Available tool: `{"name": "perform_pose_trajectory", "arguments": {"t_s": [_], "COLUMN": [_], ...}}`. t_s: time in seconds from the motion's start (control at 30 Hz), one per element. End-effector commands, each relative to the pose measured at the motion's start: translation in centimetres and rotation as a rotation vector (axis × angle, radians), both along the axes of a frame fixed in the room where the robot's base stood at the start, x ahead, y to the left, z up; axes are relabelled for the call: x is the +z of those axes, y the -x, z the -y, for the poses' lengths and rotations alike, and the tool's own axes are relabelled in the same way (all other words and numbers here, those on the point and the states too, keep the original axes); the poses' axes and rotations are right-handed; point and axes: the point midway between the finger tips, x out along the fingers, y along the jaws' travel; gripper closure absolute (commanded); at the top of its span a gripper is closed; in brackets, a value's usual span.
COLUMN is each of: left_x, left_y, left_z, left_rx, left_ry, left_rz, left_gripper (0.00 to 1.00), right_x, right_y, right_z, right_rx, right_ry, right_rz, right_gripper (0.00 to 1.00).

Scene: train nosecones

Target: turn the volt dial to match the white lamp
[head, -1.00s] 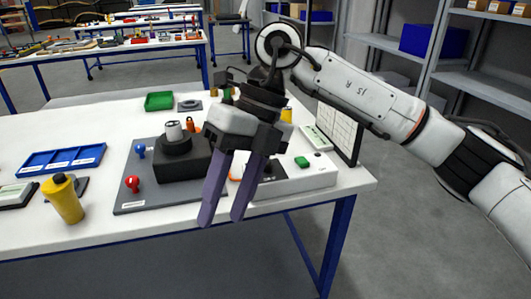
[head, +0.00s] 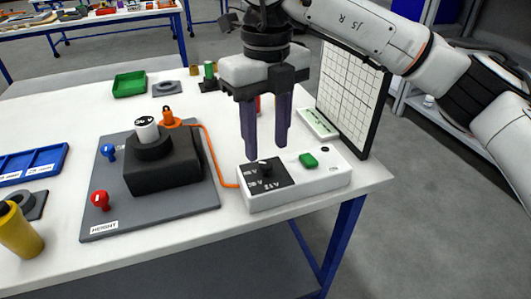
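The volt dial (head: 265,168) is a small black knob on a dark panel with white voltage labels, at the left of a white box (head: 310,185). One label seems to read 24 V; the others are too small to read surely. A white cylinder (head: 146,128) with dark lettering, likely the white lamp, stands upright on a black block (head: 165,170). My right gripper (head: 267,150) points down with its purple fingers apart and empty. Its tips are above or just behind the dial; contact cannot be told. My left gripper is out of view.
A green button (head: 309,160) is on the white box. An orange cable (head: 215,150) runs from it to an orange plug (head: 169,117). A grey board (head: 150,210) holds red and blue knobs. A gridded panel (head: 350,100) stands at the right edge. A yellow bottle (head: 20,232) is front left.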

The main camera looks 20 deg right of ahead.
Motion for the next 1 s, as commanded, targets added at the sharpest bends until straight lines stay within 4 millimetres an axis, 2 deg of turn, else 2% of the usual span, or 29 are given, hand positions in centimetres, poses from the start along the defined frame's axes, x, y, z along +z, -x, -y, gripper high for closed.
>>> {"name": "perform_pose_trajectory", "arguments": {"t_s": [0.1,0.23,0.6,0.67,0.83,0.87,1.0], "left_x": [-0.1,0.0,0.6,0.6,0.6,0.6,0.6], "left_y": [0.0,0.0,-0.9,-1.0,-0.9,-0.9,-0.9], "left_z": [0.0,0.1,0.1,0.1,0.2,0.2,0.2], "left_rx": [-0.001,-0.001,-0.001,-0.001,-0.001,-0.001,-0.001], "left_ry": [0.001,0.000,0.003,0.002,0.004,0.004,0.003], "left_rz": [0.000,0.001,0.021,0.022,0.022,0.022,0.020], "left_gripper": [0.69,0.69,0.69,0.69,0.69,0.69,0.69], "right_x": [-2.0,-3.3,-4.0,-4.0,-3.9,-3.9,-3.9], "right_y": [0.0,0.0,0.0,0.0,0.0,0.0,0.0], "right_z": [0.0,0.0,0.0,0.0,0.0,0.0,0.0], "right_rx": [0.000,0.000,0.000,0.000,0.000,0.000,0.004], "right_ry": [0.000,0.000,-0.002,-0.002,-0.001,-0.001,-0.001], "right_rz": [-0.001,-0.001,0.002,0.002,0.001,0.001,0.001], "right_gripper": [0.60,0.60,0.60,0.68,0.97,1.00,1.00]}}
